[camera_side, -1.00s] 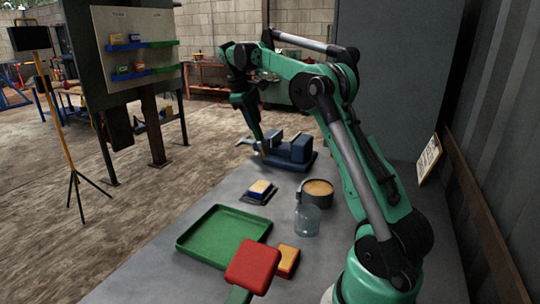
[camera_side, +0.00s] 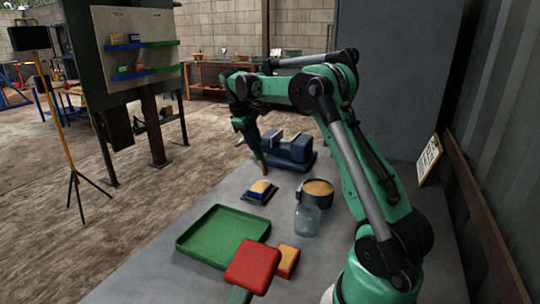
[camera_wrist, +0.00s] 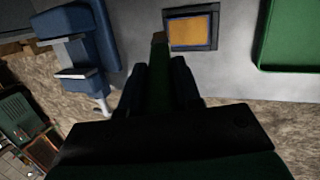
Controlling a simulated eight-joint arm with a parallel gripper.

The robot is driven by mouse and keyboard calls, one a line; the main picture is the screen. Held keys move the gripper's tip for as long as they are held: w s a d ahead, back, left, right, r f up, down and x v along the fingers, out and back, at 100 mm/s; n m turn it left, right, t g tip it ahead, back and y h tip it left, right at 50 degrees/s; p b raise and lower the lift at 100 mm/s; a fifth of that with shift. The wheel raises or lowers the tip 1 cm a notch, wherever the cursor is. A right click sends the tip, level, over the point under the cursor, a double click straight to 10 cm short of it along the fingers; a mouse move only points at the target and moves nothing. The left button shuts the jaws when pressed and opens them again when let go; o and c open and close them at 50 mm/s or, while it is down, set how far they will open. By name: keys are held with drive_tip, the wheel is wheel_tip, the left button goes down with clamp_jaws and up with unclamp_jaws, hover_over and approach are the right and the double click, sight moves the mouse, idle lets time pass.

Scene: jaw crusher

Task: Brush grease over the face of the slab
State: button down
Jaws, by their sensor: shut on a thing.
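My gripper (camera_wrist: 160,95) is shut on a brush (camera_wrist: 158,70) with a green handle and a tan tip. In the side view the brush (camera_side: 257,152) points down beside the near left side of a blue vise (camera_side: 290,148). A yellow-orange block (camera_side: 261,187) sits in a dark holder nearer the side camera. It also shows in the wrist view (camera_wrist: 193,31), just right of the brush tip and apart from it in the picture. I cannot tell surely whether this block is the slab. A round dark pot (camera_side: 317,190) holds tan stuff, perhaps grease.
A clear glass jar (camera_side: 307,221) stands in front of the pot. A green tray (camera_side: 222,236), a red block-like head (camera_side: 253,266) and a yellow-and-red block (camera_side: 288,262) lie nearer the side camera. A small sign (camera_side: 428,160) leans at the right. Bare bench lies between them.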

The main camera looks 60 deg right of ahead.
drive_tip(key=shift+f, duration=0.7)
drive_tip(key=shift+a+f, duration=0.15)
drive_tip(key=shift+a, duration=0.15)
drive_tip(key=shift+d+r, duration=0.15)
drive_tip(key=shift+r, duration=0.45)
drive_tip(key=shift+d+r, duration=0.15)
drive_tip(key=shift+r, duration=3.3)
